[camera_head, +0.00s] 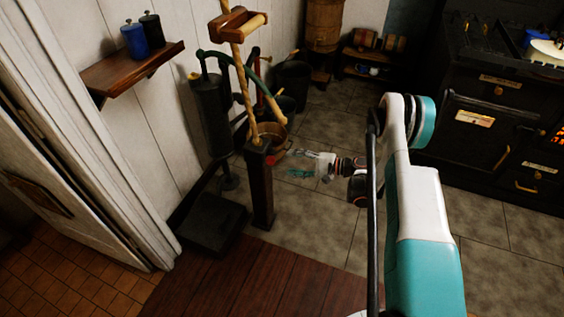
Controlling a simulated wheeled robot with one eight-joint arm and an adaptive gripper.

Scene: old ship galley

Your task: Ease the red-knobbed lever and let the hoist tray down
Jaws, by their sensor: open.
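A thick rope (242,85) comes down to the post's top and passes a wooden block with a pale roller (238,24). Behind the post, a thin red upright part (260,95) shows beside a black one; I cannot tell whether it belongs to the lever. A small orange-red spot (287,148) shows just beyond the gripper. I cannot make out the hoist tray for certain.
A wall shelf (132,70) holds blue and black canisters. A black stove (485,115) fills the right. The grey tiled floor (330,120) between is clear.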

